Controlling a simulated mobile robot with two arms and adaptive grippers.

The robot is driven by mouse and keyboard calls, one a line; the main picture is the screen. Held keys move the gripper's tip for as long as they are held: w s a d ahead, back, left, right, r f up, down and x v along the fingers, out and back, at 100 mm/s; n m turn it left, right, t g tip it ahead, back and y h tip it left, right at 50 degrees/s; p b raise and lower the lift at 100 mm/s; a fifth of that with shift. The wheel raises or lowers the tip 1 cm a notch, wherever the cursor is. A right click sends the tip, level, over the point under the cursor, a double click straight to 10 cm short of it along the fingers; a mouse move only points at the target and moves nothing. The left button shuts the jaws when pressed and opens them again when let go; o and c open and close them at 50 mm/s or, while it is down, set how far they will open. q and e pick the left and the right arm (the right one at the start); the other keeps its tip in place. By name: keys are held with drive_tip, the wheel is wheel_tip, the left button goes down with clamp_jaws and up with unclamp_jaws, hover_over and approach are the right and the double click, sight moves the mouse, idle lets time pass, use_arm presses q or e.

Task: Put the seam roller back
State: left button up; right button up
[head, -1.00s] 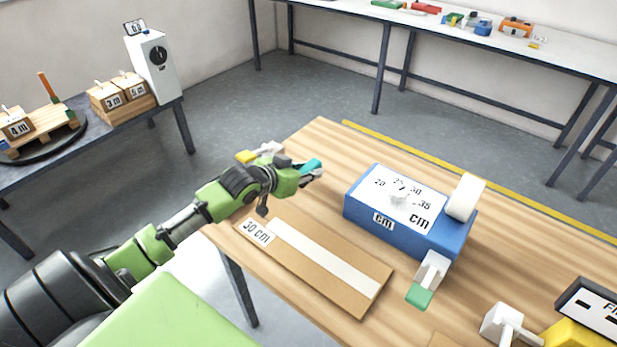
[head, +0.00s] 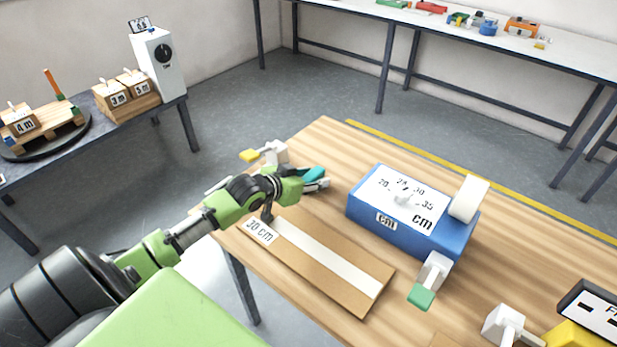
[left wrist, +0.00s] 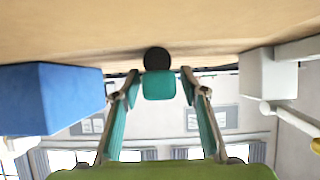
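The seam roller (left wrist: 158,86) shows in the left wrist view as a teal block between my fingertips, with a round black part (left wrist: 157,59) at the table side. My left gripper (left wrist: 159,88) has its fingers closed in at the tips on both sides of the teal block. In the head view my left gripper (head: 317,180) is above the table's left part, between a white stand and the blue box. Teal shows at its tips, and the black part is hidden there. Whether the roller touches the table is unclear. My right gripper is in neither view.
A brown board (head: 335,281) with a white strip lies in front of my gripper. The blue box (head: 381,233) stands to its right, and a white stand (head: 277,152) with a yellow end is behind it. A white-and-green tool (head: 430,278) is beside the box.

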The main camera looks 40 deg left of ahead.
use_arm(q)
drive_tip(key=v, duration=1.2)
drive_tip(key=shift+r, duration=0.1)
